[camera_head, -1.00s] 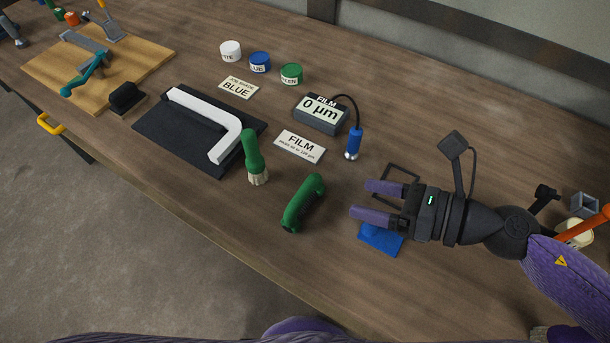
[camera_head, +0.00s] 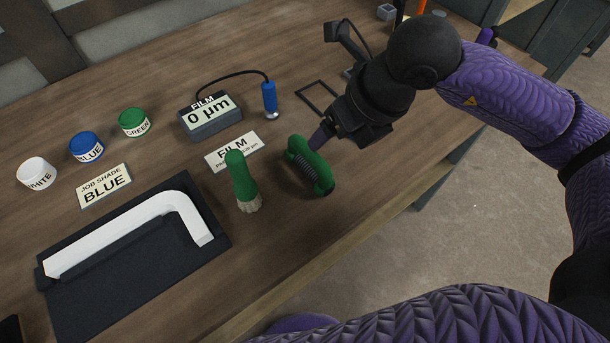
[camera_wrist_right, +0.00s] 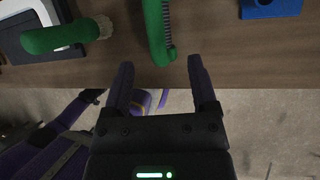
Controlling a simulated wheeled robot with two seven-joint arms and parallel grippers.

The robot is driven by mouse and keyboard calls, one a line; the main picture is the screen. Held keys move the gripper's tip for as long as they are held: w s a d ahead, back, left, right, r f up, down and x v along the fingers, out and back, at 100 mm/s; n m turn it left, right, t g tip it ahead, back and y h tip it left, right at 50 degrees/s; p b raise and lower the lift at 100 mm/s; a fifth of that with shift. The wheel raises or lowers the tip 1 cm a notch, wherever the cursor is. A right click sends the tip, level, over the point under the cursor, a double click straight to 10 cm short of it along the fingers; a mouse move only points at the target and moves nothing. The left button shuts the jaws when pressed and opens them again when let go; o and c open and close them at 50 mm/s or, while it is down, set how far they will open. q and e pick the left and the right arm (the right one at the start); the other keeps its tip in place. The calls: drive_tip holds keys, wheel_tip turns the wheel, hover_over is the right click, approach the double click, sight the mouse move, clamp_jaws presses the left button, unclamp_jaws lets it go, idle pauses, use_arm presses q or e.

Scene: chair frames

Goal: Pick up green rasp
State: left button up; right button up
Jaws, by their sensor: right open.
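The green rasp (camera_head: 311,166), a green body with a dark ridged strip, lies on the table near its front edge. It also shows in the right wrist view (camera_wrist_right: 155,30), at the top middle. My right gripper (camera_head: 321,138) is right beside the rasp in the head view, partly hidden by its own wrist. In the right wrist view the two purple fingers (camera_wrist_right: 160,78) are apart with nothing between them. The rasp's near end lies just beyond the fingertips, between their lines. I cannot tell the height gap. My left gripper is not in view.
A dark mat (camera_head: 110,300) bears a white bent bar (camera_head: 120,235). A film gauge (camera_head: 210,118), cards and paint pots stand farther back. A blue item (camera_wrist_right: 270,8) lies right in the wrist view.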

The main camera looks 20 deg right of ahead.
sight(309, 153)
drive_tip(key=b+x, duration=0.1)
drive_tip(key=x, duration=0.3)
drive_tip(key=b+x, duration=0.1)
drive_tip(key=x, duration=0.3)
drive_tip(key=shift+a, duration=0.25)
drive_tip(key=shift+w+f, duration=0.1)
drive_tip(key=shift+w, duration=0.05)
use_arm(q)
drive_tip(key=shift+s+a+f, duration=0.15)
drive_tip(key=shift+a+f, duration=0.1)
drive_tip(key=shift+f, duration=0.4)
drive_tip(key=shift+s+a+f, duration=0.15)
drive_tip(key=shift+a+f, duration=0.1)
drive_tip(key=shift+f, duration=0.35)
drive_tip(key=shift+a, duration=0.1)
use_arm(e)
clamp_jaws()
